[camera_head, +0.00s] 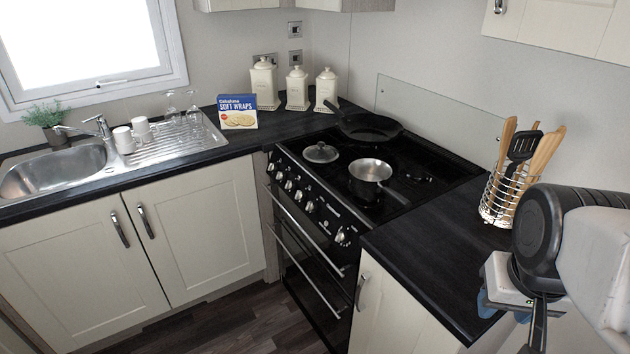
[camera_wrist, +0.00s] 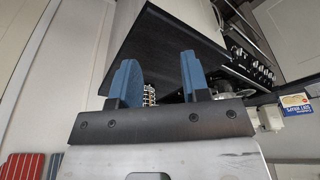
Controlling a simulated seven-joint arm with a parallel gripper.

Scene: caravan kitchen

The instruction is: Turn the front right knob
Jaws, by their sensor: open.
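The black stove (camera_head: 330,195) has a row of silver knobs along its front panel. The front right knob (camera_head: 341,238) sits at the near right end of that row, apart from the others. Several knobs (camera_wrist: 255,66) also show small at the right of the wrist view, with the picture tilted. My gripper (camera_head: 520,306) is at the right of the head view, beyond the counter's right end and well away from the knob. In the wrist view, its two blue fingers (camera_wrist: 159,62) stand apart with nothing held between them.
A black countertop (camera_head: 435,255) with a wire utensil holder (camera_head: 494,200) lies between my gripper and the stove. A saucepan (camera_head: 370,178), a lid (camera_head: 320,152) and a frying pan (camera_head: 368,126) are on the hob. Oven handles (camera_head: 305,230) jut out below the knobs.

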